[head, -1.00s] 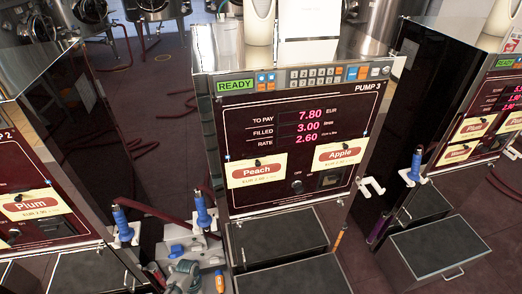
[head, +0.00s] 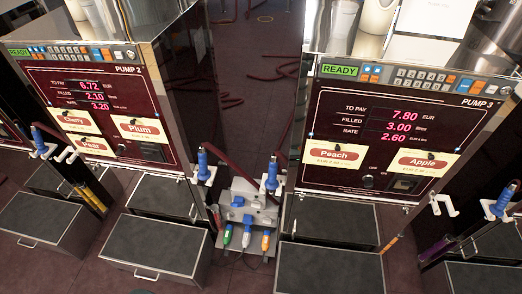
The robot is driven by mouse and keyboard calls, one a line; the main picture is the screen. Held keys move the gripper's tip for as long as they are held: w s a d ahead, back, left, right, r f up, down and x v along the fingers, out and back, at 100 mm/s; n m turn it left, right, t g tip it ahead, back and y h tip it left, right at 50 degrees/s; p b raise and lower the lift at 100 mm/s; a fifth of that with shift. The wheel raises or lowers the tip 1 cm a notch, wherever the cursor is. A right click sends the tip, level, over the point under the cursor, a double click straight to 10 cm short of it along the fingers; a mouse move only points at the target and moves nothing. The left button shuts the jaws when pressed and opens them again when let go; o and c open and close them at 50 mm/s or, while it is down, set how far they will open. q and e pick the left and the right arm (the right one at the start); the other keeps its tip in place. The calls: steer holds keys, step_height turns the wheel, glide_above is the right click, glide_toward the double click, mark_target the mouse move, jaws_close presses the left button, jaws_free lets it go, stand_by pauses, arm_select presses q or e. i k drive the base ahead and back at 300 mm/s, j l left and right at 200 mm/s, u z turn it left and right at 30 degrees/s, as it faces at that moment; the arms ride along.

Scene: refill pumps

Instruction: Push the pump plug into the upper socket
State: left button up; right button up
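A grey socket box (head: 236,190) stands low between Pump 2 and Pump 3 in the head view. Blue parts show on its upper face, one higher (head: 237,201) and one lower (head: 248,219); I cannot tell whether they are covers or plugs. Along its lower edge are a green plug-like piece (head: 227,236), a blue and white one (head: 246,236) and an orange one (head: 265,241). Which is the pump plug, and whether any is seated, is too small to tell. Neither of my grippers is in view.
Pump 2 (head: 95,85) and Pump 3 (head: 455,115) flank the box. Blue-handled nozzles (head: 202,162) (head: 271,172) hang on either side of it. Dark drawer-like boxes (head: 155,243) (head: 330,267) stick out in front. Red hoses (head: 270,78) lie on the floor behind.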

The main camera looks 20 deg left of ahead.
mark_target(247, 235)
steer(key=u, duration=1)
steer(key=z, duration=2.25)
steer(key=k+j, duration=0.25)
steer(key=j, duration=0.15)
steer(key=k+j, duration=0.2)
steer(key=j, duration=0.15)
steer(key=k+j, duration=0.25)
steer(key=j, duration=0.15)
